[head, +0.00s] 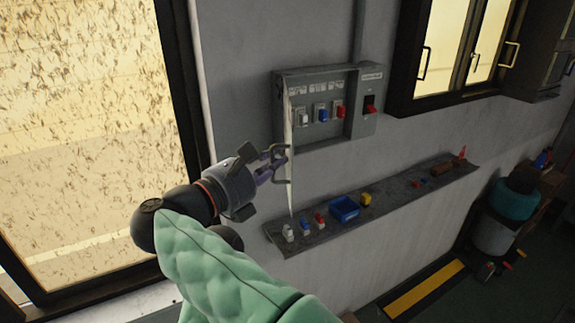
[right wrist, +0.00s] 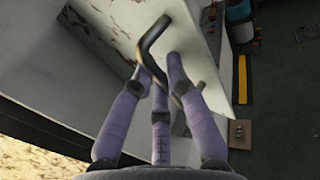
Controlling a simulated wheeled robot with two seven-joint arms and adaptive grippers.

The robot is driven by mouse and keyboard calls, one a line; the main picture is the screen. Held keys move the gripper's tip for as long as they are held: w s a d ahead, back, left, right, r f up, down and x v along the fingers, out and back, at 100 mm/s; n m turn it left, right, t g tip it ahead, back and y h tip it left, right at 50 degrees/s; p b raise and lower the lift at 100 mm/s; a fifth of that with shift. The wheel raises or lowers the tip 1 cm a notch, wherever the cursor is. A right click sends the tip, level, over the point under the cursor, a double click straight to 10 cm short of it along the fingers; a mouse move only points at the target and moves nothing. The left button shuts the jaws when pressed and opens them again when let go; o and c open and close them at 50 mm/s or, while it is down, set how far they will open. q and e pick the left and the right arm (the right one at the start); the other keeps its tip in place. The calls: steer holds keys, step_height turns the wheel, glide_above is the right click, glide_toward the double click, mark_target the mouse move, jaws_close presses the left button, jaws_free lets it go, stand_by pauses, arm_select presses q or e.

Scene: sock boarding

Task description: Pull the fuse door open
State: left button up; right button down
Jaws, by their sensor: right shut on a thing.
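The grey fuse box (head: 327,104) hangs on the wall with its front open, showing white, blue and red fuses and a dark switch with a red part. The fuse door (head: 291,165) stands swung out at the left side of the box, seen nearly edge-on. My right gripper (head: 277,163) is shut on the door's handle. In the right wrist view its purple fingers (right wrist: 160,88) close around the dark bent handle (right wrist: 152,38) on the pale, worn door (right wrist: 117,22). My left gripper is not in view.
A grey shelf (head: 395,203) below the box carries small fuses, a blue bin (head: 344,208), a yellow item and a brown block. A large window (head: 75,110) is at left. A teal-topped bin (head: 512,200) stands at right near a yellow floor strip (head: 425,289).

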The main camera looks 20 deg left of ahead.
steer(key=shift+s+a, duration=0.1)
steer(key=shift+a, duration=0.3)
steer(key=shift+r, duration=0.1)
steer(key=c, duration=1.5)
jaws_free()
steer(key=v, duration=1.2)
